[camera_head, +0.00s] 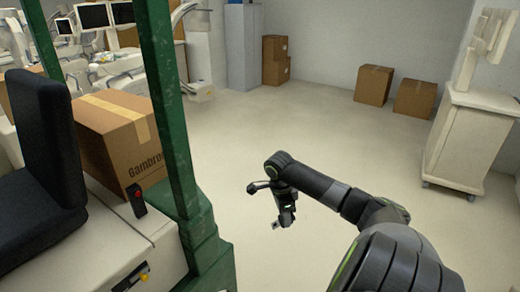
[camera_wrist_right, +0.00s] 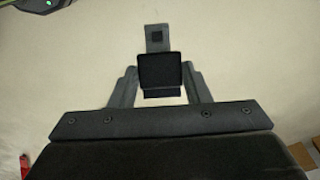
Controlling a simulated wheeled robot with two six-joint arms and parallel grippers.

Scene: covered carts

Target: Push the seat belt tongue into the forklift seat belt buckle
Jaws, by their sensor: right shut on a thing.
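The seat belt buckle (camera_head: 138,199) is a small dark block with a red button, standing upright on the pale forklift body beside the black seat (camera_head: 42,150). My right gripper (camera_head: 284,216) is over open floor, to the right of the forklift's green post and apart from the buckle. In the right wrist view my right gripper (camera_wrist_right: 161,92) is shut on the seat belt tongue (camera_wrist_right: 160,70). The tongue has a black grip between the fingers and a grey metal plate with a dark square pointing away. The buckle is not recognisable in the wrist view. My left gripper is not in view.
Green forklift posts (camera_head: 168,100) stand between my right gripper and the buckle. A cardboard box (camera_head: 115,150) sits on the forklift behind the buckle. More boxes (camera_head: 374,85) and a white cart (camera_head: 468,135) stand farther back. The floor around my right gripper is clear.

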